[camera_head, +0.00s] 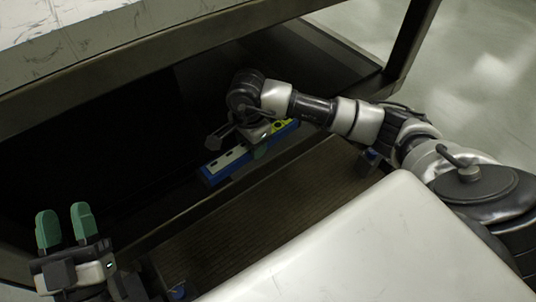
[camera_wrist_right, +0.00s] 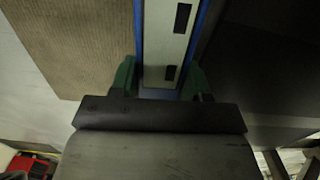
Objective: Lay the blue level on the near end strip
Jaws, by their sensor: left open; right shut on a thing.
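The blue level (camera_head: 214,172) is a long bar with blue sides, a pale top with dark slots, and a yellow-green part towards its far right end. My right gripper (camera_head: 262,147) is shut on it near the middle, over a dark recess. In the right wrist view the level (camera_wrist_right: 166,45) runs up between the green fingers of that gripper (camera_wrist_right: 160,82). Whether the level touches a surface below is unclear. My left gripper (camera_head: 65,227) is open and empty at the lower left, well apart from the level. I cannot clearly identify the near end strip.
A brown ribbed surface (camera_head: 215,240) lies on the near side of the level, also visible in the right wrist view (camera_wrist_right: 70,45). A pale slab with a dark edge (camera_head: 50,35) overhangs at the upper left. Dark frame bars border the recess. Open floor (camera_head: 470,70) shows at upper right.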

